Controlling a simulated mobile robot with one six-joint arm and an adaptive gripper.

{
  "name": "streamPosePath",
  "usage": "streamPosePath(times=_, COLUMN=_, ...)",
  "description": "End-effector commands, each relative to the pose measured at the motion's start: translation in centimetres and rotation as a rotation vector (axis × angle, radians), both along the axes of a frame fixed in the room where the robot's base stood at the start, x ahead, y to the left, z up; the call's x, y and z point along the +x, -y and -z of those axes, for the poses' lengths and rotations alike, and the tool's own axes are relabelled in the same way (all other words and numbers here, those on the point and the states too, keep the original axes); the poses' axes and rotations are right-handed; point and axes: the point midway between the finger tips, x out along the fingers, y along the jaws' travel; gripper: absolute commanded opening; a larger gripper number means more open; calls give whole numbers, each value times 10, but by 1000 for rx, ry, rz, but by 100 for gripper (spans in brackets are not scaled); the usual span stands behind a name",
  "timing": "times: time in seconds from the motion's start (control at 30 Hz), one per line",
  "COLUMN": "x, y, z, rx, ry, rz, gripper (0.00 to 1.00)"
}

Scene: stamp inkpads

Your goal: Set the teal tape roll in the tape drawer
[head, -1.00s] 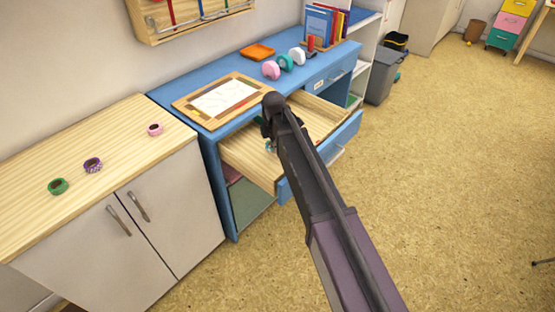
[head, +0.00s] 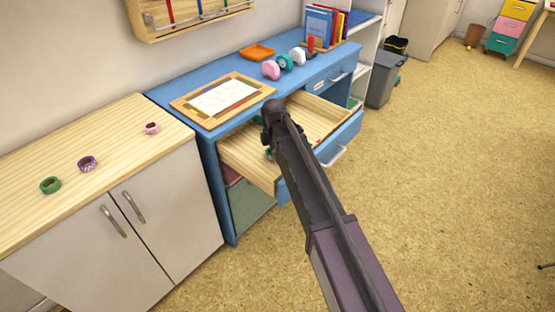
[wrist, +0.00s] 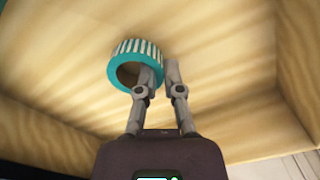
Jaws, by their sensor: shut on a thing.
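The teal tape roll (wrist: 124,66), with a white-striped outer face, is held at the fingertips of my gripper (wrist: 158,76) in the wrist view. One finger is inside the roll's hole and the other is outside its wall. The pale wooden tape drawer (head: 245,163) is pulled out of the blue desk, and its floor (wrist: 225,95) and walls surround the roll in the wrist view. I cannot tell whether the roll touches the drawer floor. In the head view my arm hides most of the gripper and roll; only a small bit of teal shows beside it.
On the blue desk (head: 222,78) are a framed sheet (head: 225,98), an orange tray (head: 257,52), pink (head: 271,70), teal (head: 285,62) and white (head: 298,57) items, and books (head: 320,24).

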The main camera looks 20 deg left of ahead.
Motion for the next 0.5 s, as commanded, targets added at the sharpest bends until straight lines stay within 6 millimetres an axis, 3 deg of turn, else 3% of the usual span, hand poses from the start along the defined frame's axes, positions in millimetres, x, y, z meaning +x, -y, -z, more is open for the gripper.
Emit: streamPosePath(times=0.5, x=0, y=0, z=6, rx=0, ry=0, rz=0, gripper=0)
